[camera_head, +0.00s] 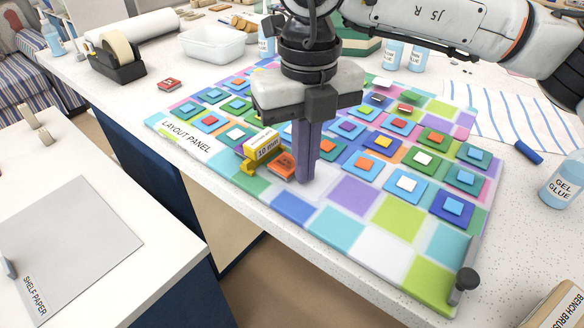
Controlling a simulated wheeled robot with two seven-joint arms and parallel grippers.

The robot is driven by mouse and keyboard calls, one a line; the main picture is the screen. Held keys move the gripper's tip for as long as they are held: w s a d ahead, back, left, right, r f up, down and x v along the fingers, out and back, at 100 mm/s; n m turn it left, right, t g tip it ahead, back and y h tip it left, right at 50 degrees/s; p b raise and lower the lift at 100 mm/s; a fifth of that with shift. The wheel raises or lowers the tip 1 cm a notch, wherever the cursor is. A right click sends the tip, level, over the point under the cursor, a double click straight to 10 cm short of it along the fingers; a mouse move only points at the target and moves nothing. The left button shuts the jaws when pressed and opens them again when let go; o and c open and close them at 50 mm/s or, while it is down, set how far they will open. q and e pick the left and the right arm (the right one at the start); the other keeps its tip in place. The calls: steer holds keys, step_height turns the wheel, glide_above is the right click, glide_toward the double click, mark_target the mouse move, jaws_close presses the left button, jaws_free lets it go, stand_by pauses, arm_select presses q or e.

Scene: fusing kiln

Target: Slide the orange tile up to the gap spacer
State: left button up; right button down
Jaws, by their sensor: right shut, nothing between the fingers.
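The orange tile (283,164) lies on the layout panel (448,288) near its front left side. The gap spacer (262,148), a yellow block marked 10 mm, stands just beyond the tile, to its upper left. The tile's far side is very close to the spacer; I cannot tell whether they touch. My right gripper (303,178) points down with its fingers shut and empty, at the tile's right side. The fingertips are at panel level; contact with the tile is unclear. My left gripper is not in view.
Several stacked coloured tiles (383,142) fill the panel behind and right of the gripper. The panel's front squares are bare. A dark knob (466,280) stands at its near right corner.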

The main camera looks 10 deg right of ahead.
steer(key=shift+s+d, duration=0.1)
steer(key=shift+d, duration=0.05)
steer(key=shift+d, duration=0.1)
steer(key=shift+w+d, duration=0.25)
steer(key=shift+w, duration=0.05)
steer(key=shift+w+a, duration=0.15)
steer(key=shift+w, duration=0.05)
stand_by(0.5)
steer(key=shift+w, duration=0.1)
stand_by(0.3)
steer(key=shift+w+a, duration=0.15)
steer(key=shift+a, duration=0.1)
stand_by(0.3)
steer(key=shift+w, duration=0.1)
stand_by(0.4)
steer(key=shift+w+a, duration=0.25)
steer(key=shift+w, duration=0.05)
stand_by(0.5)
